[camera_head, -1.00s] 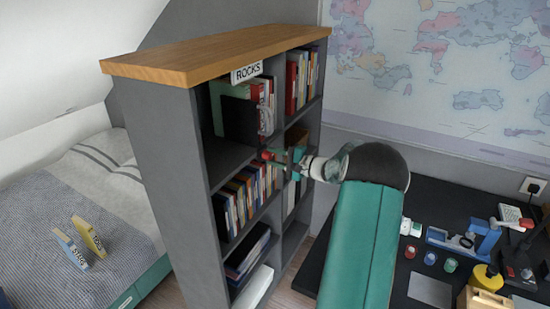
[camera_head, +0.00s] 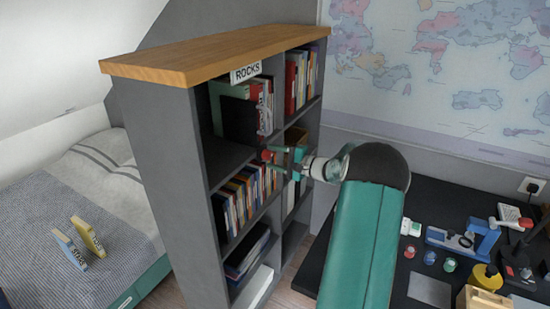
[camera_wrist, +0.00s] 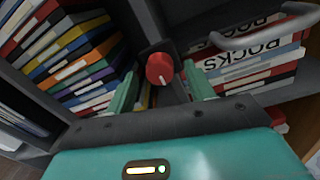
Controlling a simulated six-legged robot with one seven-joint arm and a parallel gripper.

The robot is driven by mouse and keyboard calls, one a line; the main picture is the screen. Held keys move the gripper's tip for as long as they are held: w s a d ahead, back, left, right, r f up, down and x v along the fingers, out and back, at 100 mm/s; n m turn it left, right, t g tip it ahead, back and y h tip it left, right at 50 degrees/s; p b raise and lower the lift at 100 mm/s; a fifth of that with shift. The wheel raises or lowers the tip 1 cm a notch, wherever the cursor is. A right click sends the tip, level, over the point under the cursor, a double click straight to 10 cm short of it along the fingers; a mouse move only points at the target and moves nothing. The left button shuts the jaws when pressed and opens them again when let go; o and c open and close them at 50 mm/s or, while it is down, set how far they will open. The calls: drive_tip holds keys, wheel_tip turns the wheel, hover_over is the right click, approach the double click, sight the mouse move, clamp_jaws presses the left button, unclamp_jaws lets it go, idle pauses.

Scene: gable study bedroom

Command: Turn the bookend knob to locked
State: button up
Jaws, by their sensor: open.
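The bookend knob is a round red knob (camera_wrist: 159,69) with a pale mark on its face, on a dark mount at the shelf front. It also shows small in the head view (camera_head: 267,156). My gripper (camera_wrist: 158,80) has its teal fingers apart, one on either side of the knob in the wrist picture; I cannot tell whether they touch it. In the head view my gripper (camera_head: 281,160) is at the shelf's middle upright, close to the knob. The knob's locked and unlocked labels cannot be read.
The grey bookcase (camera_head: 165,170) with a wooden top holds several books. Colourful books (camera_wrist: 65,60) fill the left compartment. A black desk (camera_head: 440,205) with small items stands right.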

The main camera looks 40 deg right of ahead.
drive_tip(key=v, duration=1.3)
drive_tip(key=shift+s, duration=0.25)
drive_tip(key=w+a+r+n+g+y, duration=0.1)
drive_tip(key=a+r+n+g, duration=0.15)
drive_tip(key=a, duration=0.65)
drive_tip(key=w+a+r+n+g, duration=0.15)
drive_tip(key=a+g, duration=0.25)
drive_tip(key=a, duration=0.6)
drive_tip(key=a+r+n+g+y, duration=0.1)
drive_tip(key=a+n+g, duration=0.2)
drive_tip(key=a, duration=0.6)
drive_tip(key=s+a+r+n+g+h, duration=0.1)
drive_tip(key=s+a+n+h, duration=0.7)
drive_tip(key=s+a, duration=1)
drive_tip(key=shift+s+r+n, duration=0.4)
drive_tip(key=shift+n, duration=0.3)
drive_tip(key=shift+g, duration=0.25)
